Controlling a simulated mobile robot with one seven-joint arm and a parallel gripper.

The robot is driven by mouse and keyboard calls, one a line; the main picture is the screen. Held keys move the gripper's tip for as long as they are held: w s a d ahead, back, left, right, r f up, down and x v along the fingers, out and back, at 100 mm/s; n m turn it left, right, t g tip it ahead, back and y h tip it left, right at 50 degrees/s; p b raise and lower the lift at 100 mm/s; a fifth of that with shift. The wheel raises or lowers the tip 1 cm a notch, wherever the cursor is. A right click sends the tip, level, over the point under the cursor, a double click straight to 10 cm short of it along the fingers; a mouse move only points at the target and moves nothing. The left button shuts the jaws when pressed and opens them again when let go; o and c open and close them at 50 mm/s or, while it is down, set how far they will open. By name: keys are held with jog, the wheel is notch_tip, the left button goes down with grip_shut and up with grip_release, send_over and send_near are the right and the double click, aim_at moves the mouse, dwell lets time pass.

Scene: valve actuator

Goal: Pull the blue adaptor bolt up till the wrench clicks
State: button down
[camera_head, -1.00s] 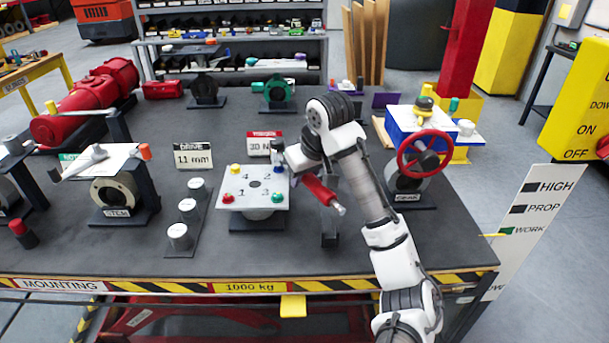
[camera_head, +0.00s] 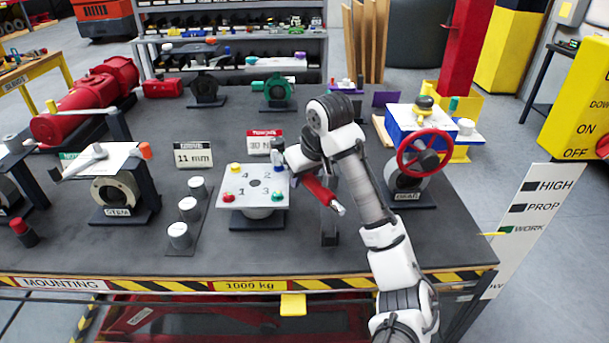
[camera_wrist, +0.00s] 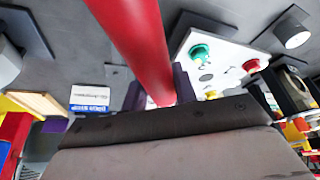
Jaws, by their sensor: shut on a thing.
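A white plate (camera_head: 239,188) carries coloured bolts by printed numbers: yellow at back left, red at front left, green at front right. The blue adaptor bolt (camera_head: 280,167) is at the back right, under a grey upright socket piece, and is partly hidden. My gripper (camera_head: 306,172) is shut on the red-handled wrench (camera_head: 320,190), right of the plate. In the wrist view, the red handle (camera_wrist: 135,40) runs between my dark fingers (camera_wrist: 160,93). The blue bolt is not visible there.
A dark post stands just below the wrench. Labels (camera_head: 194,156) and (camera_head: 265,143) stand behind the plate. White-topped cylinders (camera_head: 188,208) line the left. A red handwheel (camera_head: 424,152) is close to my arm on the right. The front table strip is clear.

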jog(key=shift+f+b, duration=0.45)
jog(key=shift+f, duration=0.35)
jog(key=shift+a, duration=0.1)
jog(key=a+m+p, duration=0.1)
jog(key=s+a+m+p, duration=0.1)
jog(key=shift+h+p, duration=0.3)
jog(key=shift+p, duration=0.05)
dwell(0.5)
jog(key=shift+a, duration=0.15)
jog(key=shift+s+a+m+t+h, duration=0.15)
jog(key=shift+s+a+m+h, duration=0.05)
jog(key=shift+a+m, duration=0.35)
jog(key=shift+s+a+m+t+h, duration=0.15)
jog(key=shift+a+m+h, duration=0.05)
jog(key=shift+a+m, duration=0.35)
jog(key=shift+a, duration=0.1)
